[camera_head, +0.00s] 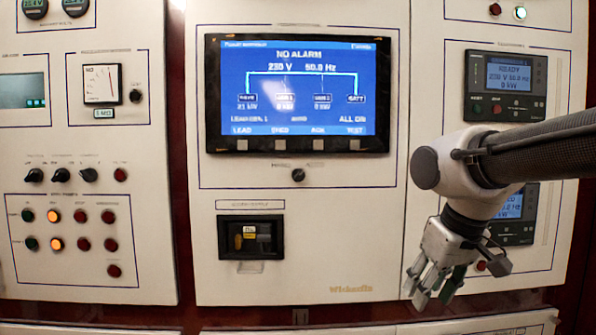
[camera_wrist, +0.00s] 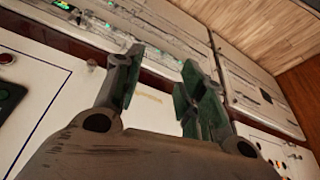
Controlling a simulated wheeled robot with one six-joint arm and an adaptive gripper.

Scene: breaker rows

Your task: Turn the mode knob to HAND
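A small dark knob (camera_head: 298,175) sits on the middle white panel just below the large blue screen (camera_head: 298,92). The lettering above it is too blurred to read for certain, so I cannot confirm that it is the mode knob. Several similar black knobs are in a row on the left panel (camera_head: 61,175), with blurred labels. My gripper (camera_head: 433,296) hangs in front of the lower right of the panels, pointing down, well to the right of and below the centre knob. In the wrist view its fingers (camera_wrist: 160,75) stand apart with nothing between them. No knob is clear there.
A dark recessed breaker box (camera_head: 251,237) is below the centre knob. Lit and dark round buttons (camera_head: 70,230) fill the lower left panel. Two display units are on the right panel, the upper one (camera_head: 506,84) clear, the lower one (camera_head: 510,207) partly behind my arm.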

